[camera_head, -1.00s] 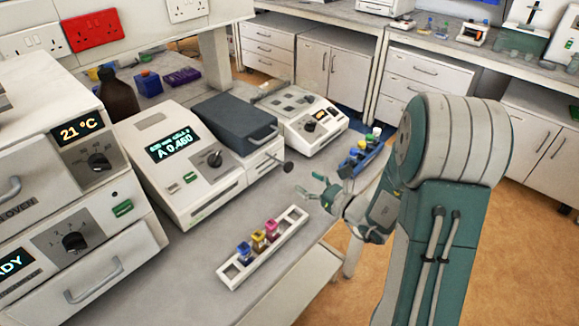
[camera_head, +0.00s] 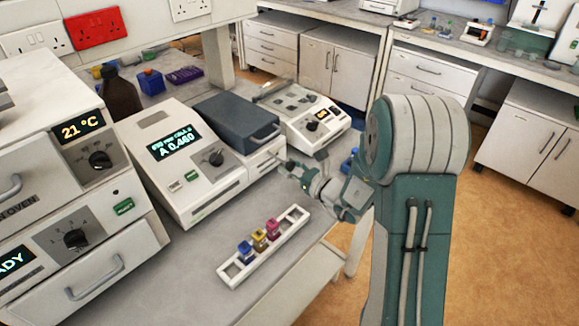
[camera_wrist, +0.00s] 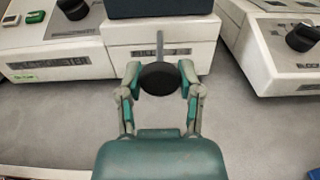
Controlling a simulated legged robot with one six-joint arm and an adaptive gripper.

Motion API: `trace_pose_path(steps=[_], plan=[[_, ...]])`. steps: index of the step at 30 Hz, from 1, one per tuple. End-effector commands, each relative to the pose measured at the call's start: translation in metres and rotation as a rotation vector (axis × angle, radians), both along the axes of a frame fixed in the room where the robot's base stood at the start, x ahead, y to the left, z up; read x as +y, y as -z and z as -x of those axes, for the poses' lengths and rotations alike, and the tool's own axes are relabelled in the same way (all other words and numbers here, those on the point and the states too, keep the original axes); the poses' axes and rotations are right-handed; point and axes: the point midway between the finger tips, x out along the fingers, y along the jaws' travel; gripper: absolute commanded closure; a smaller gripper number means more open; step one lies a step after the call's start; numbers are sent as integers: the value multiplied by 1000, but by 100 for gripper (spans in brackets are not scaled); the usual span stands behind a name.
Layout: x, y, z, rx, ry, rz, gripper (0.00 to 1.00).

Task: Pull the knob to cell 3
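The black round knob (camera_wrist: 160,78) shows in the wrist view at the end of a thin metal rod. The rod comes out of the front of the spectrophotometer's cell compartment (camera_wrist: 160,46). My gripper (camera_wrist: 160,80) has one finger on each side of the knob. The fingers are very close to its edges, but I cannot tell whether they touch it.
A white rack (camera_head: 240,270) with blue, yellow and pink-capped cuvettes lies on the bench in front. An oven (camera_head: 50,110) stands at the left. Another instrument (camera_head: 310,125) stands behind to the right. Clear grey bench lies below my gripper.

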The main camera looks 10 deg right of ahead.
Motion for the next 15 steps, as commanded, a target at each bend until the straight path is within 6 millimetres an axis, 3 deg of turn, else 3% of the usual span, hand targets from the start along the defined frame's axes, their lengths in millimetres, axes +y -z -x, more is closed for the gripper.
trace_pose_path(steps=[7,15], plan=[[-2,0,3,1,3,1,100],[-23,0,33,1,5,1,100]])
